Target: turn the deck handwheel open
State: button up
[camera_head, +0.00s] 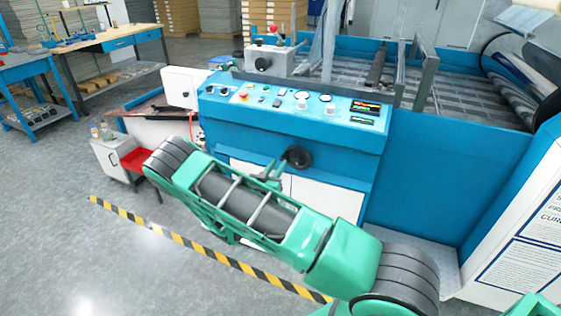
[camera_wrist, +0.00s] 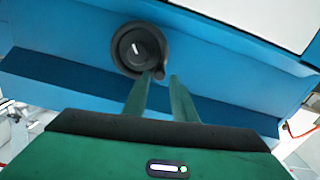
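The handwheel (camera_head: 297,158) is a round black wheel on the front face of the blue machine, below its control panel. In the wrist view the handwheel (camera_wrist: 134,46) shows a pale mark on its hub and a small dark handle (camera_wrist: 158,72) at its lower right rim. My gripper (camera_head: 279,168) is just left of the wheel in the head view. In the wrist view my gripper (camera_wrist: 161,76) has its two green fingers apart, with the tips at the wheel's lower right, by the handle. A gap shows between the fingers. I cannot tell whether a finger touches the handle.
The blue control panel (camera_head: 290,103) with buttons and knobs juts out above the wheel. White panels (camera_head: 325,198) lie below it. A small white cabinet with a red tray (camera_head: 140,160) stands at left. Yellow-black floor tape (camera_head: 190,243) runs along the front; open floor lies left.

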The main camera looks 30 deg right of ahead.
aim_at(282, 160)
jog(key=shift+x, duration=2.65)
jog(key=shift+c, duration=0.6)
grip_shut()
jog(key=shift+a, duration=0.2)
